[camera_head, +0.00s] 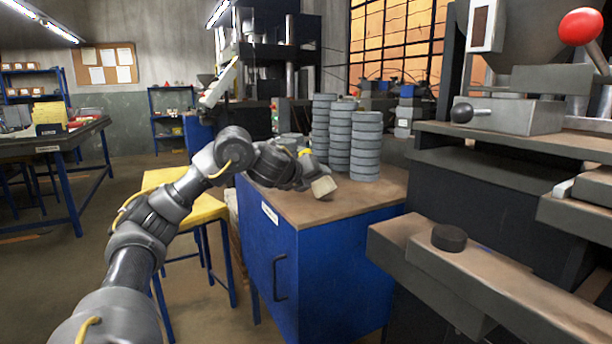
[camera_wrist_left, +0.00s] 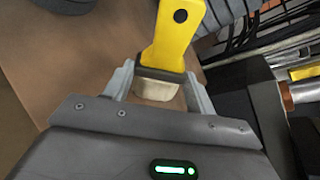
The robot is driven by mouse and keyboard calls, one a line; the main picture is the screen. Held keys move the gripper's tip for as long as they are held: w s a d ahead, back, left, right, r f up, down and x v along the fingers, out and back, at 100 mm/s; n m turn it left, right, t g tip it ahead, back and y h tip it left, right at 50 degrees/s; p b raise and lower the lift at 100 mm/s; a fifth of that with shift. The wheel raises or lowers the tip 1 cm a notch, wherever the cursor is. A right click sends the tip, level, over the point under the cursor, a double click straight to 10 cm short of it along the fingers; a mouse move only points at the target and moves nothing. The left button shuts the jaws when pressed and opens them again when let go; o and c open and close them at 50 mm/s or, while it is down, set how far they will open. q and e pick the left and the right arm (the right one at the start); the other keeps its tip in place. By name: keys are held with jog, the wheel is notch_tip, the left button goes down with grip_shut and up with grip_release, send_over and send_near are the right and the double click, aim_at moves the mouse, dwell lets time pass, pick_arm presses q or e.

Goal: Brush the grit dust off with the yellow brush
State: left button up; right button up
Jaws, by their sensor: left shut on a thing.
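The yellow brush shows in the left wrist view (camera_wrist_left: 172,35), with a yellow handle, a dark collar and pale bristles. My left gripper (camera_wrist_left: 158,88) is shut on it near the collar and bristles. In the head view my left gripper (camera_head: 308,172) is over the brown top of the blue cabinet (camera_head: 375,197), with the pale bristle block (camera_head: 323,187) close above the surface. Whether the bristles touch is unclear. No distinct grit dust stands out on the brown top. My right gripper is not in view.
Stacks of grey flap discs (camera_head: 365,147) stand on the cabinet top just behind the brush. A machine with a grey ledge (camera_head: 490,275) and a dark round puck (camera_head: 449,238) is at the right. A yellow-topped stool (camera_head: 205,212) stands left of the cabinet.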

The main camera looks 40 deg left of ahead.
pick_arm(q)
jog(key=shift+w+d+p, duration=0.25)
jog(key=shift+w+p, duration=0.05)
jog(key=shift+w, duration=0.4)
jog(key=shift+w+d+p, duration=0.2)
jog(key=shift+w+p, duration=0.1)
jog(key=shift+w, duration=0.4)
jog(key=shift+w+d, duration=0.1)
jog(key=shift+w, duration=0.35)
jog(key=shift+s+d+r+p, duration=0.1)
jog(key=shift+s+d+p, duration=0.1)
jog(key=shift+d+p, duration=0.55)
jog(key=shift+s+a, duration=0.3)
jog(key=shift+s, duration=0.55)
jog(key=shift+s+a, duration=0.25)
jog(key=shift+s, duration=0.6)
